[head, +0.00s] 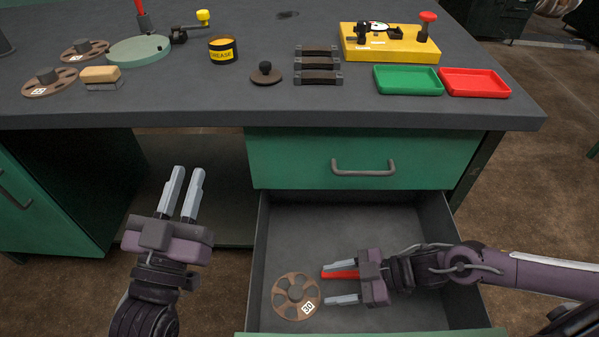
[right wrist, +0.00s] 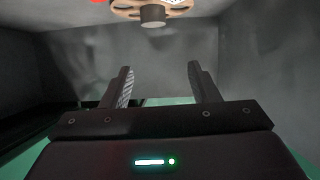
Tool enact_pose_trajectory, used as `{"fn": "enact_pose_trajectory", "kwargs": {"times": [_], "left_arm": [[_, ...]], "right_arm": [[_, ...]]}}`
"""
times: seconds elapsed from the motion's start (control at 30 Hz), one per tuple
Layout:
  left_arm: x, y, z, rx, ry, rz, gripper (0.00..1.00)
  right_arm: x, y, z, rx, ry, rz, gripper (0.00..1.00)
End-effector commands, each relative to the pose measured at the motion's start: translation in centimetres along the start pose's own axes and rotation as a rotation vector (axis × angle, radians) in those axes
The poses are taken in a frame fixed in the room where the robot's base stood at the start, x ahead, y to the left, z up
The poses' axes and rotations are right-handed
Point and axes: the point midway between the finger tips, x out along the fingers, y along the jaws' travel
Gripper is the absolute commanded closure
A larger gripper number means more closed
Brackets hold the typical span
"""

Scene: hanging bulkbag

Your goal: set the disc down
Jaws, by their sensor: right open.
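A brown spoked disc (head: 297,297) with a white label reading 30 lies in the open drawer (head: 385,215), near its front left. My right gripper (head: 326,285) is open inside the drawer, just right of the disc, with its fingertips pointing left towards it and apart from it. In the right wrist view, the disc (right wrist: 180,6) shows at the top with a dark hub, beyond the open fingers (right wrist: 160,78). A red piece (head: 342,275) shows beside the upper finger; I cannot tell what it is. My left gripper (head: 188,172) is open and empty, left of the drawer.
On the bench top (head: 200,100) are two more brown discs (head: 85,50) (head: 50,82), a brush-like block (head: 101,77), a grease tin (head: 223,50), dark handled pieces (head: 317,64), a green tray (head: 408,80), a red tray (head: 475,82) and a yellow fixture (head: 388,46). Drawer walls surround my right gripper.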

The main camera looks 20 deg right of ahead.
Motion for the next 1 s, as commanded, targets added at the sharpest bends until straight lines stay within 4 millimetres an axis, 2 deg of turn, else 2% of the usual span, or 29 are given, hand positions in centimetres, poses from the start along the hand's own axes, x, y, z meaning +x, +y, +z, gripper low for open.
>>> {"fn": "enact_pose_trajectory", "kwargs": {"times": [0.03, 0.07, 0.1, 0.17, 0.2, 0.23, 0.3, 0.37, 0.4, 0.5, 0.6, 0.73, 0.83, 1.0], "left_arm": [[0.0, 0.0, 0.0, 0.0, 0.0, 0.0, 0.81], [0.0, 0.0, 0.0, 0.0, 0.0, 0.0, 0.81], [0.0, 0.0, 0.0, 0.0, 0.001, 0.0, 0.81], [0.0, 0.0, 0.0, 0.0, 0.001, 0.0, 0.81], [0.0, 0.0, 0.0, 0.0, 0.001, 0.0, 0.81], [0.0, 0.0, 0.0, 0.0, 0.001, 0.0, 0.81], [0.0, 0.0, 0.0, 0.0, 0.001, 0.0, 0.81], [0.0, 0.0, 0.0, 0.0, 0.001, -0.001, 0.81], [0.0, 0.0, 0.0, 0.0, 0.001, -0.001, 0.81], [0.0, 0.0, 0.0, -0.001, 0.002, -0.001, 0.81], [0.0, 0.0, 0.0, -0.001, 0.002, -0.001, 0.81], [0.0, 0.0, -0.1, -0.001, 0.002, -0.001, 0.81], [0.0, 0.0, -0.1, -0.001, 0.002, -0.001, 0.81], [0.0, 0.0, -0.1, -0.001, 0.003, -0.001, 0.81]], "right_arm": [[2.2, -1.0, -2.1, -0.003, 0.069, 0.008, 0.45], [3.4, -1.4, -3.6, -0.012, 0.113, 0.021, 0.45], [5.0, -1.9, -6.0, -0.022, 0.176, 0.044, 0.45], [7.0, -2.4, -9.9, -0.035, 0.275, 0.093, 0.45], [8.0, -2.5, -12.6, -0.041, 0.34, 0.136, 0.45], [8.4, -2.4, -14.6, -0.046, 0.384, 0.17, 0.45], [8.7, -1.9, -18.7, -0.046, 0.472, 0.256, 0.45], [8.4, -1.1, -21.9, -0.042, 0.539, 0.336, 0.45], [7.8, -0.4, -23.8, -0.035, 0.579, 0.397, 0.45], [5.5, 1.8, -27.9, -0.007, 0.661, 0.559, 0.45], [2.7, 3.9, -30.0, 0.026, 0.704, 0.704, 0.45], [-0.1, 5.7, -31.1, 0.059, 0.722, 0.83, 0.45], [-1.2, 6.3, -31.2, 0.072, 0.723, 0.874, 0.45], [-1.4, 6.4, -31.3, 0.073, 0.723, 0.884, 0.45]]}}
